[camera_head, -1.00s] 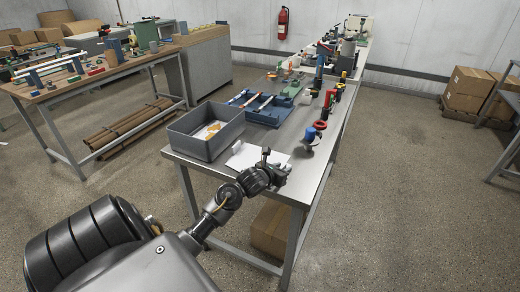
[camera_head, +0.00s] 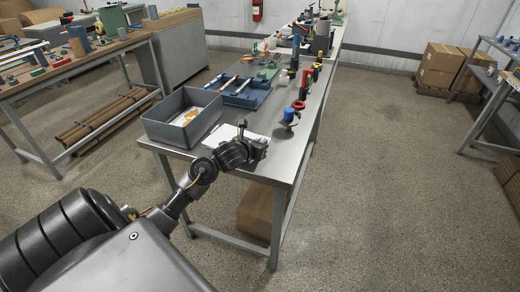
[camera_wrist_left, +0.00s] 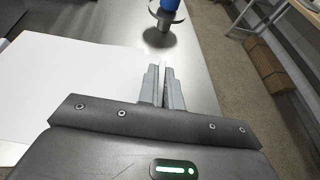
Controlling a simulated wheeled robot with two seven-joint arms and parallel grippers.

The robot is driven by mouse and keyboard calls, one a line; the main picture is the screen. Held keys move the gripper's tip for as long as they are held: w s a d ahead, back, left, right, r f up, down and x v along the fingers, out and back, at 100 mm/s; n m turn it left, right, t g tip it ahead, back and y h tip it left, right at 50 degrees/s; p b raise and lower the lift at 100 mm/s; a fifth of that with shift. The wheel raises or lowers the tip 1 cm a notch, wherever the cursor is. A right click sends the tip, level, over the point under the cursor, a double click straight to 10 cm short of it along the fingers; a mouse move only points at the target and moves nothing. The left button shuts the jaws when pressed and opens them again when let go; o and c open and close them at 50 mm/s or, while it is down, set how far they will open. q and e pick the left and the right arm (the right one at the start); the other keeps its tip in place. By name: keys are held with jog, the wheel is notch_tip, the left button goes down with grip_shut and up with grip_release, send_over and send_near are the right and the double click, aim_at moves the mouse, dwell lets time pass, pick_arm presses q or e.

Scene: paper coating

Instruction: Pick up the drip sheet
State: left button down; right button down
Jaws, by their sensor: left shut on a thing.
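The drip sheet (camera_head: 218,134) is a plain white sheet at the near end of the metal table, just right of a grey bin. My left gripper (camera_head: 264,147) is at its right side, low over the tabletop, and partly hides it. In the left wrist view the sheet (camera_wrist_left: 65,85) fills the left side and looks flat. There the fingers of my left gripper (camera_wrist_left: 164,88) are shut on the sheet's edge, with a thin white sliver between them. I cannot tell whether the sheet is lifted at that edge. My right gripper is not in view.
The grey bin (camera_head: 157,130) with papers stands at the table's left edge. A blue tray (camera_head: 243,93) with brushes lies behind. A blue-topped item (camera_head: 288,115) stands beyond my gripper; its blue top also shows in the left wrist view (camera_wrist_left: 170,4). Bare tabletop (camera_head: 282,155) lies to the right.

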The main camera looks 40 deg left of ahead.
pick_arm(q)
jog(key=s+r, duration=0.1)
jog(key=r, duration=0.1)
jog(key=s+r, duration=0.2)
jog(key=s+r+p, duration=0.1)
jog(key=r, duration=0.1)
jog(key=shift+s+a, duration=0.3)
jog(key=shift+s, duration=0.05)
jog(key=s+a+r, duration=0.1)
jog(key=s+r, duration=0.2)
jog(key=s, duration=0.5)
jog(key=shift+s, duration=0.3)
